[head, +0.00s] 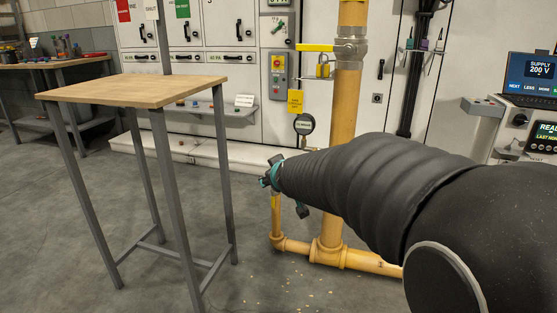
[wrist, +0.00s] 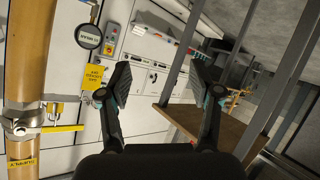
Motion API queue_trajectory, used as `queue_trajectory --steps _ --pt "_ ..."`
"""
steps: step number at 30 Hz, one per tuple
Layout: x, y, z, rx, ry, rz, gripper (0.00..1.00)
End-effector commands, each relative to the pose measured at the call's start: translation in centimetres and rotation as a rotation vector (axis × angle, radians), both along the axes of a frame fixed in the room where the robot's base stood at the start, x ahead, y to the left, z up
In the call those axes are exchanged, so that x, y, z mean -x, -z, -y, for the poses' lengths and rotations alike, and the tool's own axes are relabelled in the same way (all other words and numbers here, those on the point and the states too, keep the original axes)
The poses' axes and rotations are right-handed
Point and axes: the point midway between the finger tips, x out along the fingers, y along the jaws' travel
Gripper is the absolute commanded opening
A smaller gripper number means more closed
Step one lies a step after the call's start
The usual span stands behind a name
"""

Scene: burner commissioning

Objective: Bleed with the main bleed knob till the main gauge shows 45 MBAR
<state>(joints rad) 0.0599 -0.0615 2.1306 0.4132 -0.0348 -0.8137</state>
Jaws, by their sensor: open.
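A round black gauge (head: 305,124) with a pale face is mounted beside the yellow pipe (head: 348,100) in the head view. It also shows at the upper left of the wrist view (wrist: 88,36), where its reading is too small to read surely. I cannot make out the main bleed knob; my arm covers part of the pipework below the gauge. My gripper (head: 275,180) is below and left of the gauge, in front of the low pipe. In the wrist view my gripper (wrist: 166,88) has its fingers wide apart with nothing between them.
A wooden-topped table (head: 140,88) with grey legs stands to the left. A yellow tag (head: 295,101) hangs above the gauge, and a yellow-handled valve (head: 315,47) with a padlock (head: 322,66) is higher up. A low yellow pipe (head: 360,260) runs near the floor. Grey cabinets stand behind.

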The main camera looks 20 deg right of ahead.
Motion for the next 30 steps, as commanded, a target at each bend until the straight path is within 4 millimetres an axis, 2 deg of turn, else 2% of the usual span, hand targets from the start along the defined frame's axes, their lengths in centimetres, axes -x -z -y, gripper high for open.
queue_trajectory --steps 1,6,12,16,21,26,30 --pt "-2.3 1.0 0.8 0.034 0.006 0.030 0.64" --pt "-8.5 3.0 4.4 0.195 0.074 0.139 0.64" --pt "-13.9 6.6 9.4 0.413 0.195 0.219 0.64" --pt "-15.8 8.9 12.1 0.541 0.273 0.240 0.64" --pt "-16.7 10.8 14.2 0.651 0.340 0.244 0.64" --pt "-17.2 11.3 15.1 0.687 0.362 0.243 0.64" --pt "-18.4 11.4 15.9 0.689 0.365 0.243 0.64"
